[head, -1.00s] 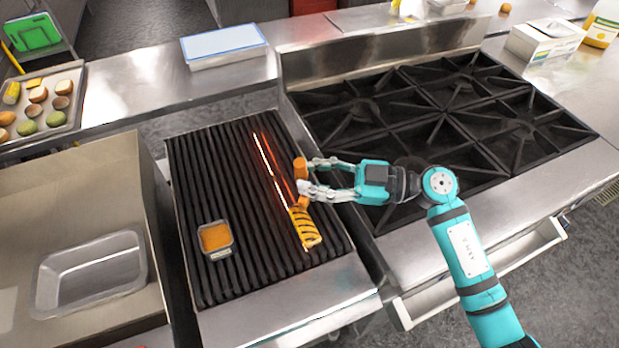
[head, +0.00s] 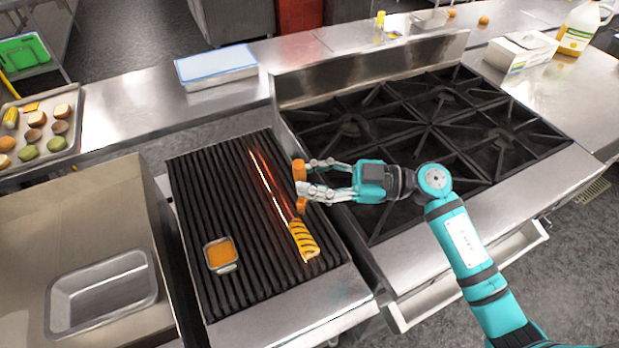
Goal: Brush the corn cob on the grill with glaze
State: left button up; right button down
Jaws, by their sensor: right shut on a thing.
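The corn cob (head: 302,241), yellow with dark stripes, lies on the black ribbed grill (head: 195,178) near its right front part. A small square container of orange glaze (head: 221,253) sits on the grill to the left of the cob. My right gripper (head: 301,185) is shut on an orange item (head: 299,169), which looks like the brush, just behind the cob over the grill's right side. Its orange parts show above and below the fingers. The bristles are not clear, and I cannot tell whether it touches the cob. My left gripper is not in view.
Red glowing lines (head: 268,185) run along the grill behind the cob. A black burner stove (head: 420,130) stands to the right. An empty metal pan (head: 102,293) is at the front left. A tray of food (head: 62,95) and a blue-lidded container (head: 217,68) stand farther back.

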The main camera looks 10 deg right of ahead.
jog(key=shift+w, duration=0.1)
notch_tip(320, 180, up, 8)
jog(key=p, duration=0.4)
dwell(0.5)
